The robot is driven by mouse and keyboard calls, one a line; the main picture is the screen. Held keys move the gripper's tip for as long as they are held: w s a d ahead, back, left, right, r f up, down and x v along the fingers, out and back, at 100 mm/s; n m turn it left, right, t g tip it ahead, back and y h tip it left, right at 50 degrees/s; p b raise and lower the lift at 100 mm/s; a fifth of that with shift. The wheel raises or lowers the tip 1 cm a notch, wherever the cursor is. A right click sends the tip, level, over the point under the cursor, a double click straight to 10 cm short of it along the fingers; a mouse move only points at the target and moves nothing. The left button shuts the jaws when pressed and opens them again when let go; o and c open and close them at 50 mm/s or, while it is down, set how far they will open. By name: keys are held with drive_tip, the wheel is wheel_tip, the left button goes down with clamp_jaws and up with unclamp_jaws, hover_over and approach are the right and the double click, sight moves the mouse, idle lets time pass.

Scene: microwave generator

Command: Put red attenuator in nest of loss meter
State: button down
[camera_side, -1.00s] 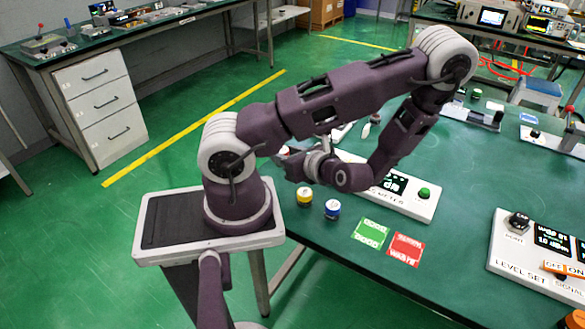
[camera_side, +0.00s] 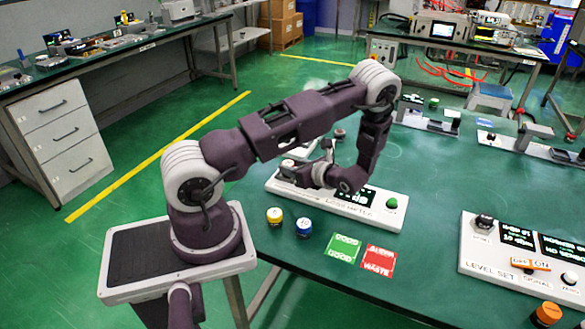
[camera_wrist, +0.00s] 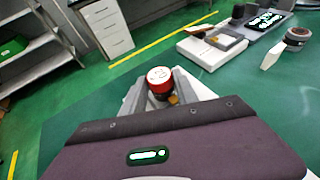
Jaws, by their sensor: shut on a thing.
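My gripper (camera_side: 290,170) is over the left end of the white loss meter (camera_side: 377,215) in the side view. The meter has a dark display and a green button, and my arm hides part of it. In the wrist view the red attenuator (camera_wrist: 158,82), a short cylinder with a white marked top, sits between the fingertips of my gripper (camera_wrist: 170,90), which is shut on it. The nest is not clearly visible, and I cannot tell whether the attenuator touches the meter.
A yellow-topped cylinder (camera_side: 274,216) and a blue one (camera_side: 304,227) stand near the table edge. Green (camera_side: 343,247) and red (camera_side: 379,261) cards lie nearby. A level-set panel (camera_side: 480,262) is at the right, with an orange cylinder (camera_side: 547,314) before it.

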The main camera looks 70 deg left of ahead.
drive_tip(key=shift+f, duration=0.2)
drive_tip(key=c, duration=0.9)
unclamp_jaws()
drive_tip(key=shift+c, duration=0.2)
drive_tip(key=r+v, duration=0.1)
drive_tip(key=v, duration=1.2)
drive_tip(key=s+d+r+n+t+h, duration=0.5)
drive_tip(key=s+d+r+n+h, duration=0.1)
drive_tip(key=d+r, duration=0.4)
drive_tip(key=s+d+r+n+t+h, duration=0.4)
drive_tip(key=s+d+r+n+h, duration=0.2)
drive_tip(key=d+r, duration=0.5)
drive_tip(key=s+r+n, duration=0.2)
drive_tip(key=s, duration=0.1)
drive_tip(key=shift+s+t+h, duration=0.15)
drive_tip(key=shift+t+h, duration=0.25)
drive_tip(key=shift+d+r, duration=0.1)
